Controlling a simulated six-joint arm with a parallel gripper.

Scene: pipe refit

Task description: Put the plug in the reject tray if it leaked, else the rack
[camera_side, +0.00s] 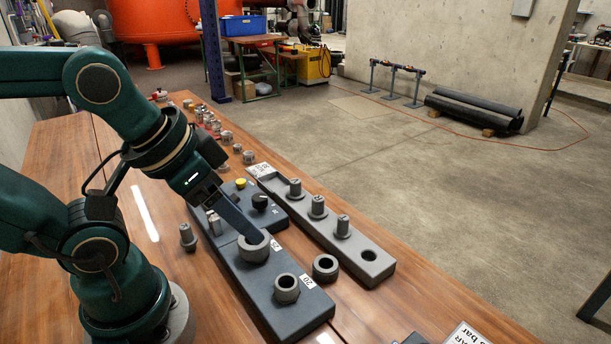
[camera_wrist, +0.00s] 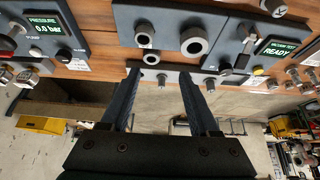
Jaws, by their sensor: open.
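My gripper (camera_side: 256,236) reaches down over the dark test block (camera_side: 305,318), with its fingertips near the larger grey collar (camera_side: 253,250). In the wrist view the two fingers (camera_wrist: 160,75) are apart, with no plug between them. Grey plugs stand in the rack (camera_side: 383,272): one at the far end (camera_side: 295,188), one in the middle (camera_side: 317,206) and one nearer (camera_side: 343,228). The rack's near hole (camera_side: 369,256) is empty. Another grey plug (camera_side: 188,238) stands on the table left of the block. I cannot identify the reject tray or which plug was tested.
A smaller collar (camera_side: 286,289) stands on the block's near end. A loose ring (camera_side: 325,267) lies between block and rack. In the wrist view, a pressure display (camera_wrist: 45,25) reads 0.0 bar and another display (camera_wrist: 274,51) reads READY. Several small fittings (camera_side: 226,138) stand farther back.

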